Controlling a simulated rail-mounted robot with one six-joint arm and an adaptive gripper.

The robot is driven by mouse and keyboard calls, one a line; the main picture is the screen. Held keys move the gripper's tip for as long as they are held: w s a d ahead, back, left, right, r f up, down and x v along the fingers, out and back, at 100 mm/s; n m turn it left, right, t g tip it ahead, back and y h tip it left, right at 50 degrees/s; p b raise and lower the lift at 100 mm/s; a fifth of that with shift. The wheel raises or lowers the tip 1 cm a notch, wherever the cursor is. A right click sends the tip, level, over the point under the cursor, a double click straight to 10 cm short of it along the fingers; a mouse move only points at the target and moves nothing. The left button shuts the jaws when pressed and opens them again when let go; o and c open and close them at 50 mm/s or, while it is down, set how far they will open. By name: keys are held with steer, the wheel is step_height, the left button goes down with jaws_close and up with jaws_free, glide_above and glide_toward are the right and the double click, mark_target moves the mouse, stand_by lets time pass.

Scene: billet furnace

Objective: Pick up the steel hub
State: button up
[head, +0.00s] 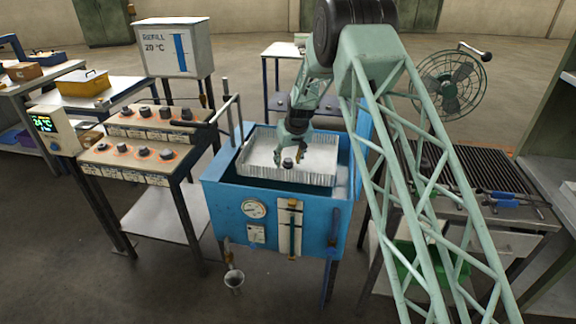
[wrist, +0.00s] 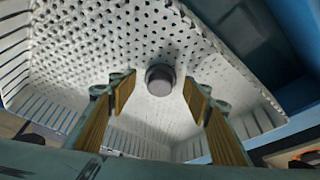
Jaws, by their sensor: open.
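The steel hub (wrist: 160,79) is a small dark grey round piece on the perforated floor of a white basket (wrist: 90,45). In the wrist view it lies between and just beyond the tips of my open gripper (wrist: 162,84), whose pads look yellow-brown. In the head view my gripper (head: 293,152) points down into the basket (head: 270,181), above a dark piece (head: 288,163) that looks like the hub. The jaws hold nothing. I cannot tell the exact height gap between fingertips and hub.
The basket has slatted walls and sits in a blue tank (head: 225,198) with a gauge on its front. A bench with several dark knob-like pieces (head: 144,152) stands left. A grated table (head: 470,172) and a fan (head: 450,85) stand right.

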mark_target(288, 160)
steer(key=shift+c, duration=0.2)
stand_by(0.3)
steer(key=shift+r, duration=0.1)
steer(key=c, duration=1.2)
steer(key=shift+o, duration=0.2)
step_height(288, 160, up, 10)
steer(key=p, duration=0.2)
stand_by(0.4)
